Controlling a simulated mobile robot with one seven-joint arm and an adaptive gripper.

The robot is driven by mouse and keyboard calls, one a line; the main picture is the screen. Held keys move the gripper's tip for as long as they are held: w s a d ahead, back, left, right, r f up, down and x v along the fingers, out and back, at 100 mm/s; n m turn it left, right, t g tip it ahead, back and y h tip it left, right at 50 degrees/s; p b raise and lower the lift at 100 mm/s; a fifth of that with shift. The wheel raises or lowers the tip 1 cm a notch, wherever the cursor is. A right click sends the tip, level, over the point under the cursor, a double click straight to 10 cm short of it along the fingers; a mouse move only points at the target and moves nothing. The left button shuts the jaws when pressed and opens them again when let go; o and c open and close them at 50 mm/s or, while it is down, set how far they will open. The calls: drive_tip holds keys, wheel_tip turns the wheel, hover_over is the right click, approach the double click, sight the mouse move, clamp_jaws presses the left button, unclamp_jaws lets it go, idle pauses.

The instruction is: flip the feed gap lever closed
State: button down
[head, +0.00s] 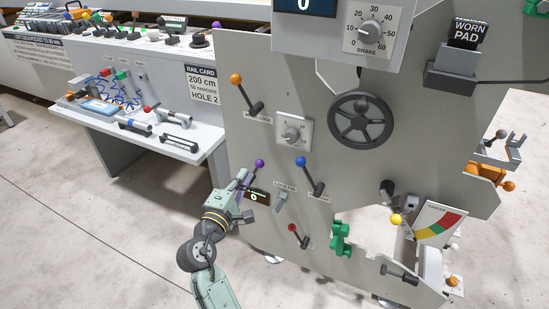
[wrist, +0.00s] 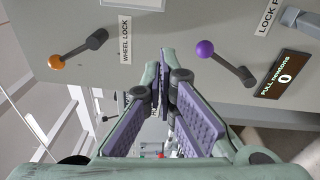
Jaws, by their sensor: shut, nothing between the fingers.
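Several levers stand on the grey machine panel (head: 235,110); I can read no label naming the feed gap. A purple-knobbed lever (head: 259,163) is closest to my gripper (head: 242,176). It also shows in the wrist view (wrist: 206,49), right of the fingers, its dark arm slanting down to its pivot. A label between the fingers is mostly hidden. A blue-knobbed lever (head: 301,161) and a red-knobbed lever (head: 293,228) are further right. My gripper (wrist: 159,60) is shut and empty, its tips in front of the panel beside the purple lever, apparently not touching the knob.
An orange-knobbed lever (head: 236,79) is labelled WHEEL LOCK in the wrist view. A pull display (head: 256,197) reading 0 sits close to my gripper. A black handwheel (head: 361,118), a green part (head: 341,239) and a yellow knob (head: 396,219) are to the right. Floor at left is clear.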

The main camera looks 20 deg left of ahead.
drive_tip(key=d+f+h, duration=0.2)
drive_tip(key=d+f, duration=0.1)
drive_tip(key=shift+w+f+n+h, duration=0.3)
drive_tip(key=shift+f+n+h, duration=0.1)
drive_tip(key=w+d+r+p, duration=0.1)
drive_tip(key=w+d+p, duration=0.3)
drive_tip(key=w, duration=0.6)
drive_tip(key=shift+w+d+r, duration=0.25)
drive_tip(key=shift+w, duration=0.05)
